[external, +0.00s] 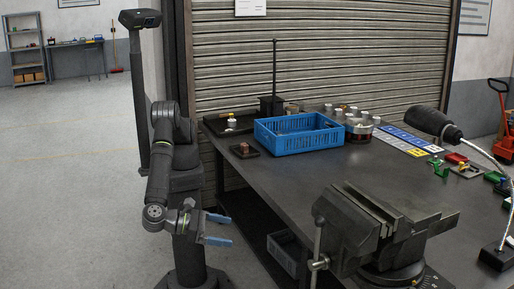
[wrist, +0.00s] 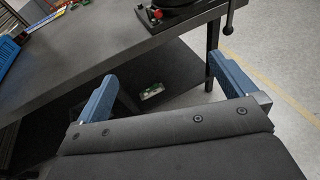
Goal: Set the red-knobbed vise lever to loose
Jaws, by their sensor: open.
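The dark grey vise (external: 385,226) stands on the near right part of the workbench (external: 305,181). Its base shows at the top of the wrist view (wrist: 180,6). A small red knob (wrist: 156,13) sits low at the vise base, close to the bench edge; I cannot tell which way its lever points. In the external view this red knob does not show. The vise's long clamping handle (external: 318,246) hangs at its front. My gripper (external: 226,229) is open and empty, with blue fingers apart, beside the bench's left edge and clear of the vise.
A blue crate (external: 297,140), a small dark tray (external: 241,150) and several metal parts stand at the back of the bench. A black lamp head (external: 432,123) hangs over the right side. A grey bin (external: 286,254) sits below the bench. The bench's left middle is clear.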

